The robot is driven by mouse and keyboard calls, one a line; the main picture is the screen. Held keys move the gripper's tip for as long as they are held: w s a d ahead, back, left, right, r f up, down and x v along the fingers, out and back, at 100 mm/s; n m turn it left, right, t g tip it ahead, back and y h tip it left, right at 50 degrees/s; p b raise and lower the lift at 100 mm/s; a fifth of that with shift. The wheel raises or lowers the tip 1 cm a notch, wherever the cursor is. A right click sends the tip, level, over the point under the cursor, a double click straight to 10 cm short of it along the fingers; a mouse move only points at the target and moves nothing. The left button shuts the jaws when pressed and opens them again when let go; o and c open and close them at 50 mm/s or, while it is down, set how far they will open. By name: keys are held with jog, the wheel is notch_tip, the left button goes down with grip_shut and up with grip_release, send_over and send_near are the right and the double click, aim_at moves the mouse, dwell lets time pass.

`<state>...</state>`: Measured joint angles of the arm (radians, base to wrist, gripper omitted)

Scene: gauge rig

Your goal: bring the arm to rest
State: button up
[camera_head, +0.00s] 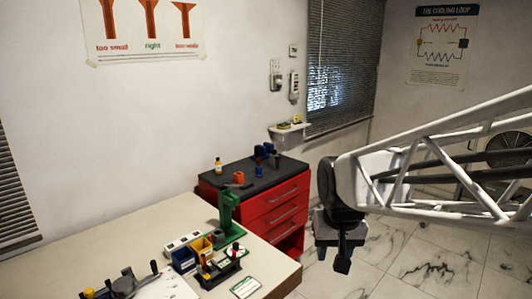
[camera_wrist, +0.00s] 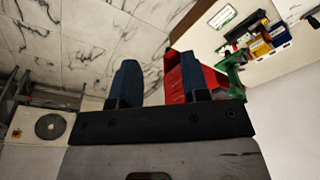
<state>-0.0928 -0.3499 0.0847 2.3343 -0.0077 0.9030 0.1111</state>
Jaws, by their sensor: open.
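My gripper (camera_head: 342,262) hangs at the end of my white truss arm, right of centre in the head view. It points down over the marble floor, to the right of the table and in front of the red cabinet. In the wrist view my gripper (camera_wrist: 159,64) shows two dark blue fingers spread apart, with nothing between them. In the head view the fingers overlap, so the gap between them is hidden there. My gripper appears apart from every surface.
The pale table (camera_head: 120,245) holds a green press stand (camera_head: 229,212), a blue bin (camera_head: 183,261), a yellow bin (camera_head: 201,246) and small tools. The red drawer cabinet (camera_head: 277,205) stands behind it with bottles on top.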

jog(key=s+d+f, duration=0.1)
jog(key=s+d, duration=0.3)
jog(key=s, duration=1)
jog(key=shift+s+d+t, duration=0.2)
jog(key=shift+s+t, duration=0.1)
jog(key=shift+s, duration=0.05)
